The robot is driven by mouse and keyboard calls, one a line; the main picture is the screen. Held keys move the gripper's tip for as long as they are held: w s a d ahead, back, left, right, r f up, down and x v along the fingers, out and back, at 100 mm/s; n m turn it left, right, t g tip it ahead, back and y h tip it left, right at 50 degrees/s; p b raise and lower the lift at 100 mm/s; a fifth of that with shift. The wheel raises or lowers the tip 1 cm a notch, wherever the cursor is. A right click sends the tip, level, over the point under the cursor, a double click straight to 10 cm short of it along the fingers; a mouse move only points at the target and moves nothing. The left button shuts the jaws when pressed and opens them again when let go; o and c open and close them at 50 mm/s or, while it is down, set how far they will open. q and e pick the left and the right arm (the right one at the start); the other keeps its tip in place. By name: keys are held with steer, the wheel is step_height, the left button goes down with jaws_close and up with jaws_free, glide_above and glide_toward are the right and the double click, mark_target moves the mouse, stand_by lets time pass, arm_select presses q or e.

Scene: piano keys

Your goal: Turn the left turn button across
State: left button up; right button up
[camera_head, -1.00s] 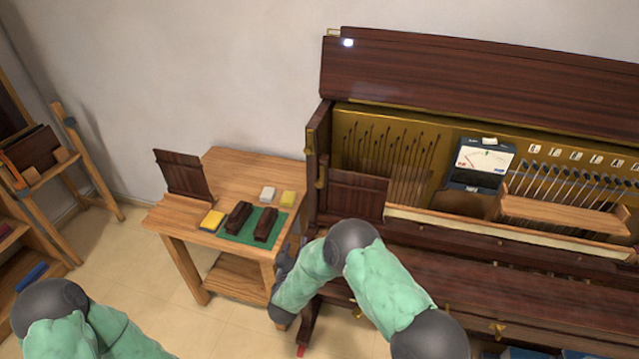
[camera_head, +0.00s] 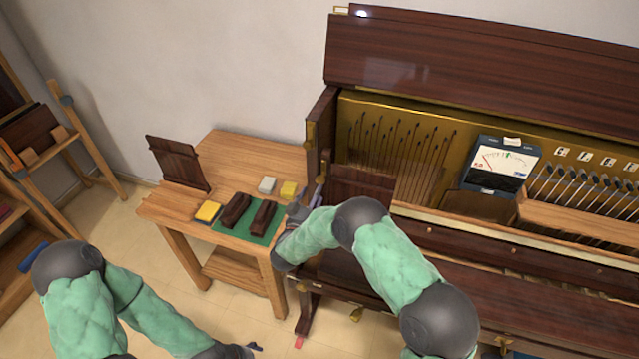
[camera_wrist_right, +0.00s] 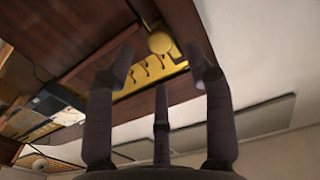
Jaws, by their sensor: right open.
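In the right wrist view a rounded brass knob (camera_wrist_right: 160,42), which looks like this button, lies ahead between my fingers. My right gripper (camera_head: 303,203) is just below the button at the piano's left end. It is open and empty, its fingers (camera_wrist_right: 162,68) spread either side of the knob, with no contact visible. My left gripper (camera_head: 254,348) is low at the bottom edge, too small to read.
A wooden side table (camera_head: 255,152) stands left of the piano, close to my right forearm. A meter (camera_head: 503,163) sits inside the piano.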

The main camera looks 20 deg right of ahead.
mark_target(320, 182)
steer(key=x, duration=0.6)
steer(key=shift+b, duration=0.3)
jaws_close()
